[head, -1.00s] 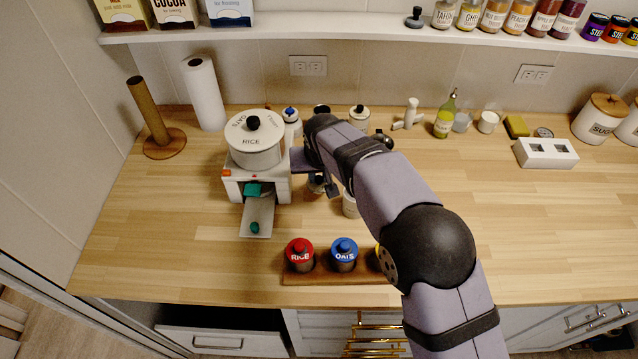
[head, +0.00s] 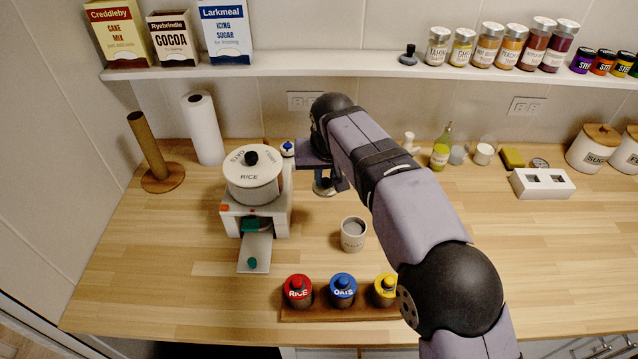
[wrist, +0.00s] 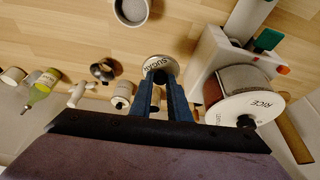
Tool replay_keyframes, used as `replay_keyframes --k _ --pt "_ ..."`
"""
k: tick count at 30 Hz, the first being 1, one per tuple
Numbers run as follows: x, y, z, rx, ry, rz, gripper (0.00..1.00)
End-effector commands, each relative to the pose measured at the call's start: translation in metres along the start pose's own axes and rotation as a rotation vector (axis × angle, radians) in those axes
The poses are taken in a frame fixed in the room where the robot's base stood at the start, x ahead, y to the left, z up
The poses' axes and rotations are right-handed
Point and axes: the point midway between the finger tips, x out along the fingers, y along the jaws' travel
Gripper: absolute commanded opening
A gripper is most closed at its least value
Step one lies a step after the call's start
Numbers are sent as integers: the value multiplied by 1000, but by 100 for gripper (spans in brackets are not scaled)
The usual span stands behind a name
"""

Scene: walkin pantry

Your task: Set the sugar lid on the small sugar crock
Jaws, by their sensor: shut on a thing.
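My gripper (wrist: 163,88) is shut on the sugar lid (wrist: 160,68), a round pale lid with dark SUGAR lettering. In the head view, the lid (head: 324,190) shows under my gripper (head: 328,182), right of the dispenser; it appears held above the counter. The small sugar crock (head: 353,234) is a pale grey cup with lettering on its front. It stands upright and open on the counter, nearer the front and right of the lid. The crock also shows in the wrist view (wrist: 131,10), cut by the top edge and apart from the lid.
A white dispenser with a RICE drum (head: 254,178) stands left of my gripper. A wooden rack (head: 325,313) with red, blue and yellow-topped jars lies in front of the crock. Small jars and bottles stand behind. Counter around the crock is clear.

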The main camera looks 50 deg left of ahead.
Motion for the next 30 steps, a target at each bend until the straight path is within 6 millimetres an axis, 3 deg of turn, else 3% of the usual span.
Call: replay_keyframes --k 6,17,21,30 --pt "-44 24 -18 35 2 14 0" --pt "-74 62 5 81 -2 35 0" --pt "-70 71 28 78 -4 34 0" --pt "-36 70 70 28 -2 12 0"
